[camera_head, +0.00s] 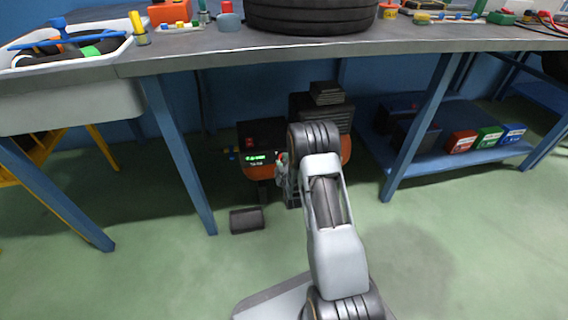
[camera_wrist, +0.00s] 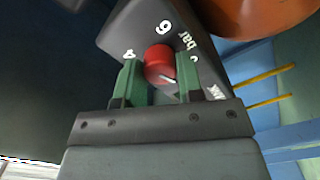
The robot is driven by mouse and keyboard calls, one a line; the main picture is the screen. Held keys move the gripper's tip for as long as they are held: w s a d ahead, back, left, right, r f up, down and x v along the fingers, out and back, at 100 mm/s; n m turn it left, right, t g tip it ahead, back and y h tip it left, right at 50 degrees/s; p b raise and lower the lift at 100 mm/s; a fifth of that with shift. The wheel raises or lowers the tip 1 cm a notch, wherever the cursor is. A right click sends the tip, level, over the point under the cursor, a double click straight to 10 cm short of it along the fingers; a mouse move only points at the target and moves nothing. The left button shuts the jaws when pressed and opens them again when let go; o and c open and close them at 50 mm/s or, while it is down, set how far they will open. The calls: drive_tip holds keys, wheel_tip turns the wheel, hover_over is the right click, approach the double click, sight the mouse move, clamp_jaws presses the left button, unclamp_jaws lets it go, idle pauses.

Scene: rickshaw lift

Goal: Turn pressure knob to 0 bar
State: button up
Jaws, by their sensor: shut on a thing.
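The red pressure knob (camera_wrist: 159,60) sits on a black panel (camera_wrist: 128,28) with white markings: "6", "4", "bar" and one partly covered mark at the right. Its white pointer line slants toward the lower right of the wrist view. My gripper (camera_wrist: 158,74) has its two green fingers on either side of the knob and is shut on it. In the head view the orange and black compressor (camera_head: 346,151) stands under the workbench, with a green lit display at its left. My gripper (camera_head: 283,168) reaches its front there, largely hidden by my arm; the knob is hard to make out.
The workbench (camera_head: 220,45) spans above, with a tire (camera_head: 310,15) on top. Blue legs (camera_head: 178,150) stand left and right of the compressor. A low blue shelf (camera_head: 440,165) holds boxes at right.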

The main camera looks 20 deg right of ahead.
drive_tip(key=n, duration=0.5)
drive_tip(key=shift+n, duration=0.6)
drive_tip(key=o, duration=0.9)
drive_tip(key=s+a+p, duration=0.1)
drive_tip(key=s, duration=0.3)
drive_tip(key=s+a+p, duration=0.1)
drive_tip(key=s, duration=0.4)
drive_tip(key=s+p, duration=0.2)
drive_tip(key=s, duration=0.2)
drive_tip(key=shift+s+a, duration=0.25)
drive_tip(key=shift+a, duration=0.15)
